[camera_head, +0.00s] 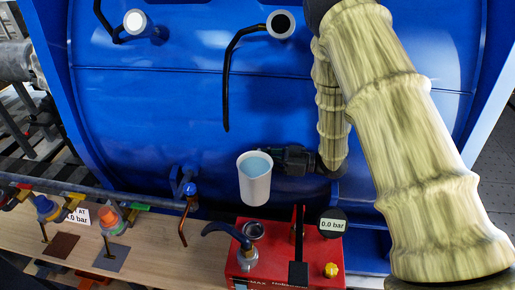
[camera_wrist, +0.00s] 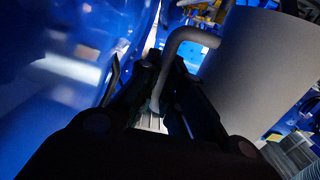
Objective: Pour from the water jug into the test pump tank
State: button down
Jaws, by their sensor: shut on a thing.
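The water jug (camera_head: 255,188) is a white cup with pale blue water inside. It is held in the air, nearly upright, above and behind the red test pump tank (camera_head: 268,272). A round dark opening (camera_head: 253,231) shows on the tank's top, below the jug in the picture. My gripper (camera_head: 284,160) is shut on the jug's handle, to the right of the jug. In the wrist view the jug (camera_wrist: 265,70) fills the right side, and its grey bent handle (camera_wrist: 180,42) runs down between my gripper's fingers (camera_wrist: 160,100).
The pump carries a gauge (camera_head: 333,224) reading 0.0 bar, a black lever (camera_head: 299,250) and a yellow knob (camera_head: 331,270). A large blue vessel (camera_head: 170,100) stands close behind. Valves and a copper pipe (camera_head: 185,222) stand on the wooden bench (camera_head: 155,258) at left.

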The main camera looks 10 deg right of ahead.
jog(key=shift+w, duration=0.1)
jog(key=shift+s+r+n+b, duration=0.3)
jog(key=shift+s+n+b, duration=0.2)
jog(key=shift+n+b, duration=0.5)
jog(key=shift+b, duration=0.1)
jog(key=shift+w+d+n+b, duration=0.1)
jog(key=shift+w+n+b, duration=0.35)
jog(key=shift+n+b, duration=0.3)
jog(key=shift+w+f, duration=0.1)
jog(key=shift+w, duration=0.05)
